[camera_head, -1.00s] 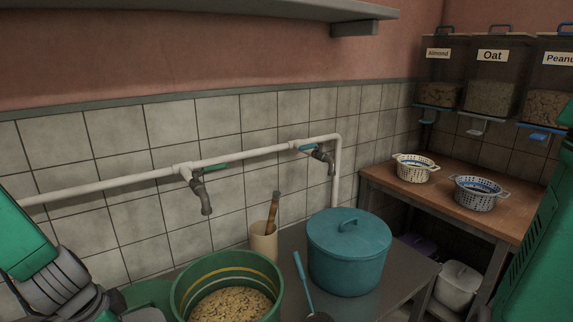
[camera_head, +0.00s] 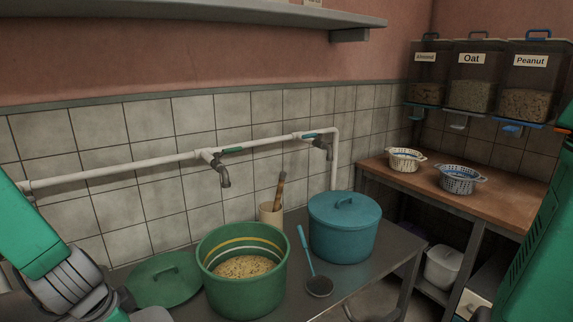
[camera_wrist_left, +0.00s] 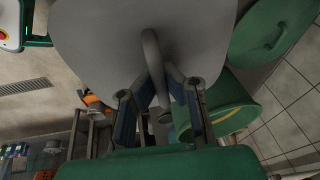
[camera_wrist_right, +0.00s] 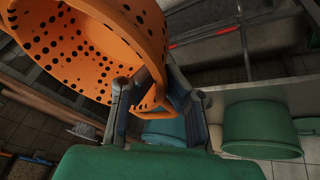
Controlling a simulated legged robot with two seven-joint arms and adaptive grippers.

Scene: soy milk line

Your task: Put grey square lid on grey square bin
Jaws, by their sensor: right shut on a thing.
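A grey lid (camera_wrist_left: 95,35) with rounded corners fills the upper middle of the left wrist view. My left gripper (camera_wrist_left: 158,85) has its fingers closed around the lid's curved handle (camera_wrist_left: 152,50). My right gripper (camera_wrist_right: 157,85) is shut on an orange perforated basket (camera_wrist_right: 90,35), seen in the right wrist view. In the head view a pale grey bin (camera_head: 443,268) stands low under the wooden table at the right; whether it is the square one I cannot tell. Both gripper tips are out of the head view.
A green pot (camera_head: 232,295) of beans, a green lid (camera_head: 163,282), a blue lidded pot (camera_head: 343,240) and a ladle (camera_head: 318,286) are on the metal table. Two baskets (camera_head: 404,160) (camera_head: 458,179) stand on the wooden table (camera_head: 375,174). Taps (camera_head: 221,175) stick out from the wall.

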